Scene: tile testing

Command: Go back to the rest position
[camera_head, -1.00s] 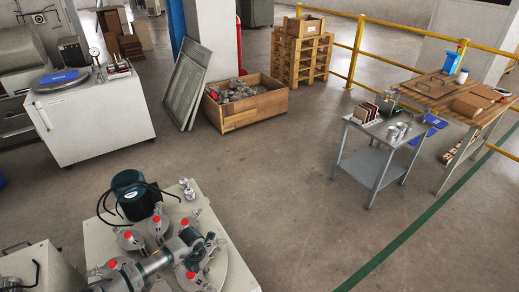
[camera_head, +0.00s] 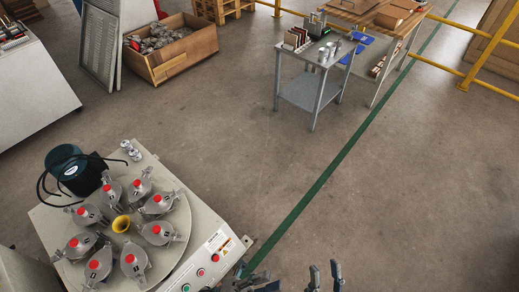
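My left gripper (camera_head: 246,280) shows only in part at the bottom edge, just right of the tile testing machine's front corner. Its dark parts are cut off by the frame, so I cannot tell how far its fingers are apart. My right gripper (camera_head: 325,278) is also at the bottom edge, further right. Its two dark fingers stand upright with a gap between them, and nothing shows in the gap. Neither gripper touches anything that I can see.
A grey side table (camera_head: 312,95) and a wooden table (camera_head: 350,14) stand at the back. A green floor line (camera_head: 318,185) crosses open floor.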

